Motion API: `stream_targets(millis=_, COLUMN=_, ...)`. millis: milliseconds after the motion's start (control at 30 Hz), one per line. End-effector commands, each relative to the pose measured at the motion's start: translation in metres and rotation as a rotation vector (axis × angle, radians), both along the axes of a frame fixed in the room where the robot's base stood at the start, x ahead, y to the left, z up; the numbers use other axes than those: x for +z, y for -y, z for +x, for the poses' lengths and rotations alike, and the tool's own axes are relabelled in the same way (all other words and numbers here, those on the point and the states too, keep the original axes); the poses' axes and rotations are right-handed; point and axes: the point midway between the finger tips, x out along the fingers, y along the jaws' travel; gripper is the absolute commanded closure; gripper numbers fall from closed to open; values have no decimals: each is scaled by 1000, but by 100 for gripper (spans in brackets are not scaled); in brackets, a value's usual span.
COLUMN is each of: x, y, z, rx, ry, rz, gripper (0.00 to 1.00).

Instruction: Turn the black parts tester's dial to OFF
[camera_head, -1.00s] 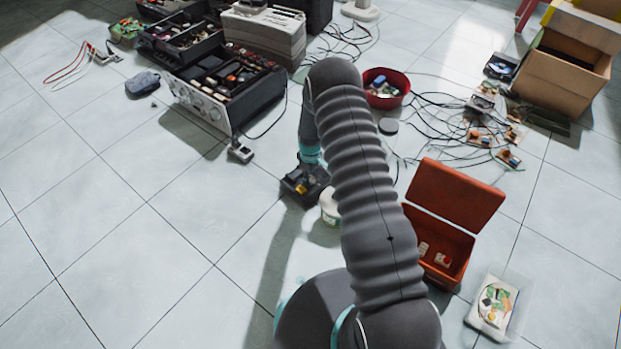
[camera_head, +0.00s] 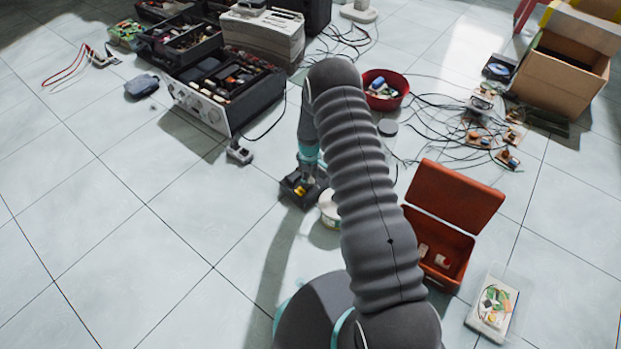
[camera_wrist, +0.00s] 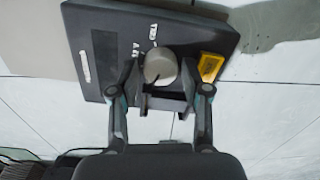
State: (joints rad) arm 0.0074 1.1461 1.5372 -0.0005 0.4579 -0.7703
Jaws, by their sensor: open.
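The black parts tester (camera_head: 297,191) lies on the tiled floor below my arm's end, partly hidden by it. In the wrist view the tester (camera_wrist: 195,35) fills the upper middle, with white markings, a dark strip on the left and a yellow window at right. Its pale round dial (camera_wrist: 160,66) sits between the fingertips of my gripper (camera_wrist: 160,82). The fingers are open, one on each side of the dial. The left finger looks very close to the dial; I cannot tell whether it touches. The dial's pointer setting is not readable.
A white round spool or tub (camera_head: 329,212) stands right beside the tester. An open orange box (camera_head: 457,195) is to the right, and a small grey device (camera_head: 239,153) is at upper left. Cables cover the floor at upper right.

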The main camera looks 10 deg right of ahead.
Motion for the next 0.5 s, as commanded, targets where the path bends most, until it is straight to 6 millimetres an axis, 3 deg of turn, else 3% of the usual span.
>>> stream_targets(millis=500, x=91, y=2, z=1, rx=-3, ry=2, rz=-1, gripper=53)
